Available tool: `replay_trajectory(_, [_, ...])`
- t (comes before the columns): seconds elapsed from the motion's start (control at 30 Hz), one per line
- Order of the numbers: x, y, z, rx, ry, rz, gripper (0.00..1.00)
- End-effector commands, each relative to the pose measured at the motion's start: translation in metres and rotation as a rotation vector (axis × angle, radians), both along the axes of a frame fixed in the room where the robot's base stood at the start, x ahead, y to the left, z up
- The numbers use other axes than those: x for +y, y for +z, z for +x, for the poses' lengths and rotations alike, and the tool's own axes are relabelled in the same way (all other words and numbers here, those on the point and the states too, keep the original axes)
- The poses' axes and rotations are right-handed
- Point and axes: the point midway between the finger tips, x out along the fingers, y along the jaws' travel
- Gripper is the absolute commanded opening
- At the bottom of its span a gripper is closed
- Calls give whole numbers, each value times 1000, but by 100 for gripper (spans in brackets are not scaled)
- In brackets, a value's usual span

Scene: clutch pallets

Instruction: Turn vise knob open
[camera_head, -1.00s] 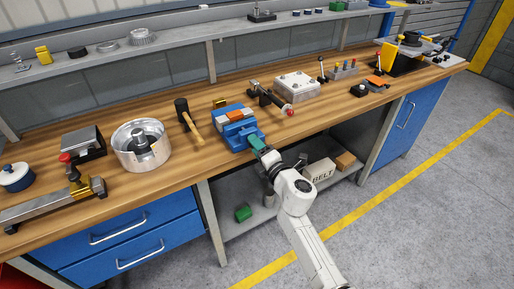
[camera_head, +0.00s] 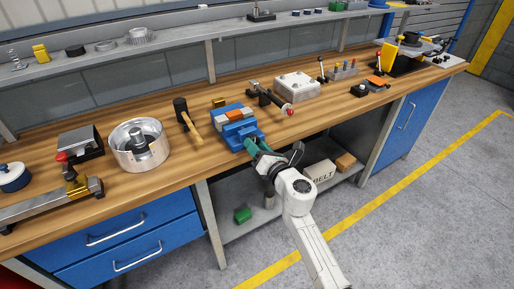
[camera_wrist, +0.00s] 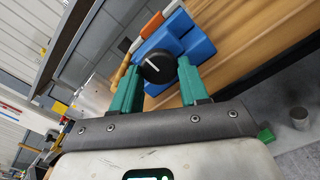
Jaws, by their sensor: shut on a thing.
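The blue vise (camera_head: 237,125) stands at the front edge of the wooden bench, with an orange and white piece (camera_head: 234,115) at its top. In the wrist view the blue vise body (camera_wrist: 190,42) lies behind its round black knob (camera_wrist: 158,67), which has a white line on its face. My gripper (camera_head: 257,148) is at the vise's front. In the wrist view its two green fingers (camera_wrist: 159,84) stand on either side of the knob, shut on it. In the head view the knob is hidden by my gripper.
A lower shelf holds boxes (camera_head: 320,171). The floor in front is clear.

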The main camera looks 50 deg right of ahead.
Motion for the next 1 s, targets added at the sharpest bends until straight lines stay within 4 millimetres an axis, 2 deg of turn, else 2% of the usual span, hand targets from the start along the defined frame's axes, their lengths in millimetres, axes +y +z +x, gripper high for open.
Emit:
replay_trajectory(0.6, [1,-4,-1,17,3,-37,14])
replay_trajectory(0.63, [1,-4,-1,17,3,-37,47])
replay_trajectory(0.87, [1,-2,0,15,1,-36,68])
replay_trajectory(1.0, [0,-1,0,13,0,-36,68])
